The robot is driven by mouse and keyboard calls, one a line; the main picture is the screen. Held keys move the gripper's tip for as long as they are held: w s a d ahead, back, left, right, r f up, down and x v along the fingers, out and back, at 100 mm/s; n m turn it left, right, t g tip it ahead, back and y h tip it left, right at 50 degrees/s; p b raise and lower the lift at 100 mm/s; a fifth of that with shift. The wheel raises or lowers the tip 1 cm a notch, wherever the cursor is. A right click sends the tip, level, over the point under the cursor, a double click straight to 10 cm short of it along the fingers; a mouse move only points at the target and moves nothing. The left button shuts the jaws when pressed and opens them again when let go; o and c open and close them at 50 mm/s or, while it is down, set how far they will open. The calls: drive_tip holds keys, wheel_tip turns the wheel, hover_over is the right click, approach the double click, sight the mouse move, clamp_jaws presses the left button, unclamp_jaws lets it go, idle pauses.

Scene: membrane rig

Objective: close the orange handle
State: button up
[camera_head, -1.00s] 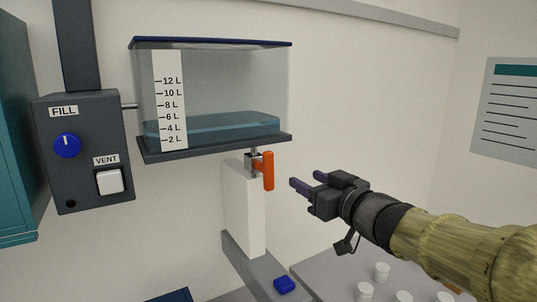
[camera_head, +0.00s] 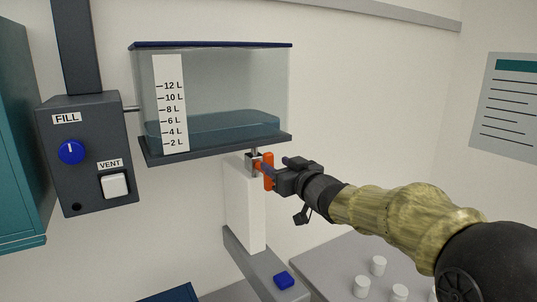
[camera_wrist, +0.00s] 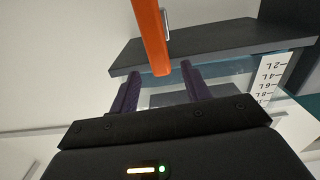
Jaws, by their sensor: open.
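The orange handle (camera_head: 268,168) hangs roughly vertical on the valve under the water tank. It also shows in the wrist view (camera_wrist: 152,38), its lower end just beyond and between my fingertips. My gripper (camera_head: 273,166) is open at the handle, with one finger on either side of its line; its fingers (camera_wrist: 158,80) look empty in the wrist view. I cannot tell whether a finger touches the handle. The metal valve body (camera_head: 254,162) is partly hidden behind the handle and gripper.
The clear tank (camera_head: 220,95) with a litre scale sits just above. A white block (camera_head: 244,210) stands below the valve. At left is a grey box (camera_head: 85,155) with a blue FILL knob and VENT switch. Several white cups (camera_head: 378,266) stand on the lower right table.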

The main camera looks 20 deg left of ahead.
sight(270, 161)
drive_tip(key=p+x, duration=0.2)
drive_tip(key=x, duration=0.3)
drive_tip(key=shift+w+a, duration=0.1)
drive_tip(key=shift+w, duration=0.05)
drive_tip(key=c, duration=1)
